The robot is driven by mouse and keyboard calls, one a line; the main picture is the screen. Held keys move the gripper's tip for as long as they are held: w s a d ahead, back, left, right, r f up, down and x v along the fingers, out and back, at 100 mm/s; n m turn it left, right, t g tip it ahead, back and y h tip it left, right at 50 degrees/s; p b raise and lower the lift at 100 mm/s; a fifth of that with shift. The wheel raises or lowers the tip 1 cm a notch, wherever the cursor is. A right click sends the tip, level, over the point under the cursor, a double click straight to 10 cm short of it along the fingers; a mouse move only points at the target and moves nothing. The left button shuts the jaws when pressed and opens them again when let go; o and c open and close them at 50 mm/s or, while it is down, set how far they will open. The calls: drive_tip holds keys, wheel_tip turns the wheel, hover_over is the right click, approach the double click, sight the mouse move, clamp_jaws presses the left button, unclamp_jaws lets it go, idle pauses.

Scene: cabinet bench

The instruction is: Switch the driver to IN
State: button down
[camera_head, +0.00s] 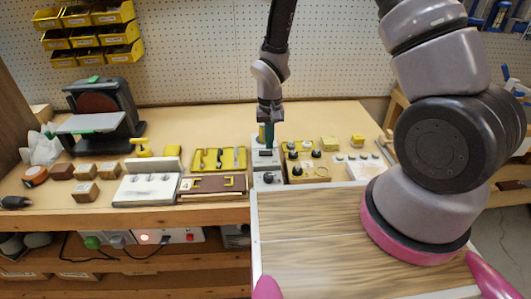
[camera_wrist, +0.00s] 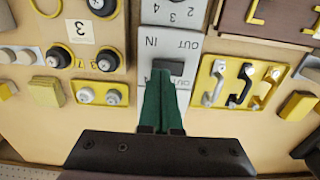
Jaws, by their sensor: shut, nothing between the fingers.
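The driver is a grey-white panel (camera_wrist: 172,20) with IN and OUT lettering and a dark switch block (camera_wrist: 168,66) in the middle. The letters look upside down in the wrist view. In the head view the driver (camera_head: 266,160) stands on the bench below my arm. My gripper (camera_wrist: 166,85) has green fingers that are shut together and empty. It points down at the driver, and its tips overlap the near edge of the dark block. I cannot tell whether they touch it. The fingers also show in the head view (camera_head: 268,136). The fingers hide part of the lower lettering.
Black knobs (camera_wrist: 108,62) and grey knobs (camera_wrist: 86,95) are on the left. In the head view, a sander (camera_head: 100,115) and small wooden blocks (camera_head: 85,191) stand on the left bench.

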drive_tip(key=shift+r, duration=2.65)
drive_tip(key=shift+r, duration=0.1)
wheel_tip(320, 180, up, 11)
drive_tip(key=m+t, duration=0.1)
hover_over(269, 152)
drive_tip(key=w+d, duration=0.2)
drive_tip(key=d, duration=0.3)
drive_tip(key=s+d+r+m+t+y, duration=0.1)
drive_tip(key=d+r, duration=0.2)
drive_tip(key=r, duration=0.2)
drive_tip(key=s+d+r+t, duration=0.1)
drive_tip(key=s+d+r, duration=0.1)
drive_tip(key=r, duration=0.4)
drive_tip(key=s+d+r+m+t, duration=0.1)
drive_tip(key=s+d+r+t, duration=0.1)
drive_tip(key=s+d+r, duration=0.2)
drive_tip(key=s+d+r+m+t+y, duration=0.1)
drive_tip(key=s+d+r, duration=0.3)
drive_tip(key=s+r, duration=0.5)
drive_tip(key=shift+r+t, duration=0.6)
drive_tip(key=shift+d, duration=0.1)
